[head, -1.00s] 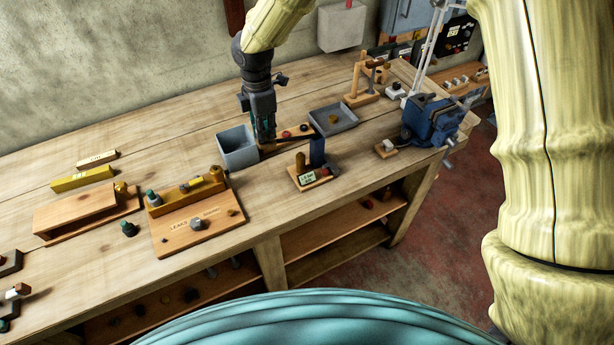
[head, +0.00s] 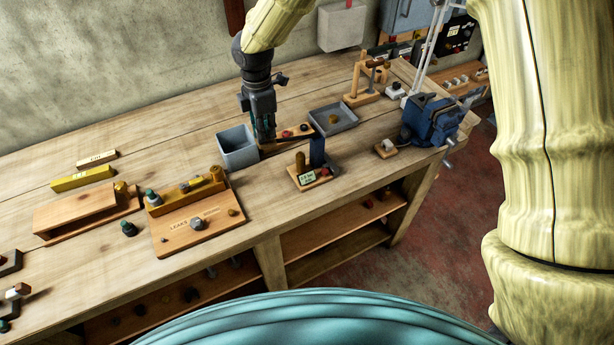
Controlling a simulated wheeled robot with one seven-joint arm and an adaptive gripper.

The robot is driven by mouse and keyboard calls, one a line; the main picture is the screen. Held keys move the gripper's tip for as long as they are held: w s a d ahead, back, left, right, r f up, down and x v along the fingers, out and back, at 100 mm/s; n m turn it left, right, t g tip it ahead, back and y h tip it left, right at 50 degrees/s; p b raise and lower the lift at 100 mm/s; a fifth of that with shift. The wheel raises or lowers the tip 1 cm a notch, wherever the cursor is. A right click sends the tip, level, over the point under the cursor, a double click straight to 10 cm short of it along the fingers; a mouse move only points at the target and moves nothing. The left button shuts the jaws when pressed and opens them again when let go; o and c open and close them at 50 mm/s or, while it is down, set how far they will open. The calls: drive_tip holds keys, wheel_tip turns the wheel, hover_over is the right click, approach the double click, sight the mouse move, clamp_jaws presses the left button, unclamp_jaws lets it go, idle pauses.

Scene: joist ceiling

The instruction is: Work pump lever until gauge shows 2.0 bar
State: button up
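A dark lever (head: 296,137) seems to reach left from the top of the post towards my gripper. A small pale gauge display (head: 307,178) is on the front of the base; its digits are too small to read. My gripper (head: 265,138) points down at the lever's left end, just right of the grey bin. Its fingertips are dark and partly hidden, so I cannot tell whether they hold the lever.
A grey open bin (head: 238,148) stands close to the left of my gripper. A shallow grey tray (head: 333,119) lies behind the pump. A blue vise (head: 432,119) is at the right and a wooden "LEAKS" board (head: 197,222) at the left. Bare bench lies in front of the bin.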

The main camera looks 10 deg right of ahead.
sight(265, 146)
drive_tip(key=shift+a+f+b, duration=0.2)
drive_tip(key=shift+f+b, duration=0.85)
drive_tip(key=shift+f, duration=1.8)
drive_tip(key=shift+d+r+p, duration=0.1)
drive_tip(key=shift+r+p, duration=1)
drive_tip(key=shift+r, duration=0.4)
drive_tip(key=shift+d+r, duration=0.1)
drive_tip(key=shift+r, duration=1.35)
drive_tip(key=shift+f, duration=0.15)
drive_tip(key=shift+a+f+b, duration=0.2)
drive_tip(key=shift+f+b, duration=0.9)
drive_tip(key=shift+f, duration=1.7)
drive_tip(key=shift+d+r+p, duration=0.1)
drive_tip(key=shift+r+p, duration=1)
drive_tip(key=shift+r, duration=0.45)
drive_tip(key=shift+d+r, duration=0.1)
drive_tip(key=shift+r, duration=1.3)
drive_tip(key=shift+f, duration=0.15)
